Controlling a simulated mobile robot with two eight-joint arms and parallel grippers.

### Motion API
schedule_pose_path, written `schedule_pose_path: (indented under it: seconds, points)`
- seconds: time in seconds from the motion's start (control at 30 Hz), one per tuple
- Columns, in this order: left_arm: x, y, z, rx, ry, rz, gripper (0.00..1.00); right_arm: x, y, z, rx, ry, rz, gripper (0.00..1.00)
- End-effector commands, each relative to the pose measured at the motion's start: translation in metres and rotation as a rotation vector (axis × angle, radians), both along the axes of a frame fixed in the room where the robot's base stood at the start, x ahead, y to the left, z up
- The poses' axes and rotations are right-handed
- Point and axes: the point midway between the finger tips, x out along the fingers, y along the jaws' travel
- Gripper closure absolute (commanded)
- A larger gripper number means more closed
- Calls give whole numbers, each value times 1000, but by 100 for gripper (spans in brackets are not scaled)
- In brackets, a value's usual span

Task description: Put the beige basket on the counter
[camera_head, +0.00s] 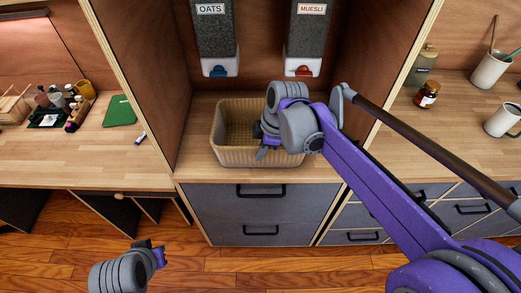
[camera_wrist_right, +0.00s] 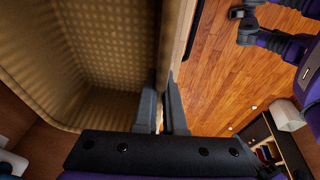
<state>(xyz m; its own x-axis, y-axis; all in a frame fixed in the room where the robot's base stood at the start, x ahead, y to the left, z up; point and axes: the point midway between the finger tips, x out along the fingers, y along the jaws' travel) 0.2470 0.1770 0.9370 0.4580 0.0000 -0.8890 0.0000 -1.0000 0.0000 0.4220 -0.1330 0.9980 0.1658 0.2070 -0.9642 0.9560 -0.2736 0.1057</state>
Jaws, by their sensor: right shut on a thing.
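The beige basket (camera_head: 232,157) is ribbed, open-topped and empty as far as I can see. It sits upright on the wooden counter (camera_head: 195,140) inside the niche, near the front edge. My right gripper (camera_head: 263,152) reaches in from the right and covers its right part. In the right wrist view, the fingers (camera_wrist_right: 162,100) are shut on the wall of the basket (camera_wrist_right: 100,60), one on each side. My left gripper (camera_head: 158,252) is low at the left over the floor, empty. Its fingers (camera_wrist_right: 245,25) look apart in the right wrist view.
Oats (camera_head: 213,30) and muesli (camera_head: 306,38) dispensers hang above the basket. Wooden side panels (camera_head: 150,80) bound the niche. Grey drawers (camera_head: 260,205) lie below. The right counter has a jar (camera_head: 427,95) and mugs (camera_head: 503,120).

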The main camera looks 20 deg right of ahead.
Motion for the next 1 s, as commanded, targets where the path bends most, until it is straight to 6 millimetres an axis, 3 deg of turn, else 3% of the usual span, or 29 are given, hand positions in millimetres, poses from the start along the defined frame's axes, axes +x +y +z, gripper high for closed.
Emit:
schedule_pose_path:
  seconds: [0.03, 0.2, 0.6, 1.0]
  points:
    - [-1, 0, -2, 0, 1, 0, 100, 0, 0, -2, 0, 0, 0, 91]
    - [0, 0, -1, 0, 1, 0, 100, 0, 0, -1, 0, 0, 0, 63]
    - [1, 0, 2, 0, -2, 0, 100, -1, -1, 8, 0, 0, 0, 63]
    - [4, 0, 11, 0, -7, 0, 100, -14, -18, 86, 1, -1, -2, 63]
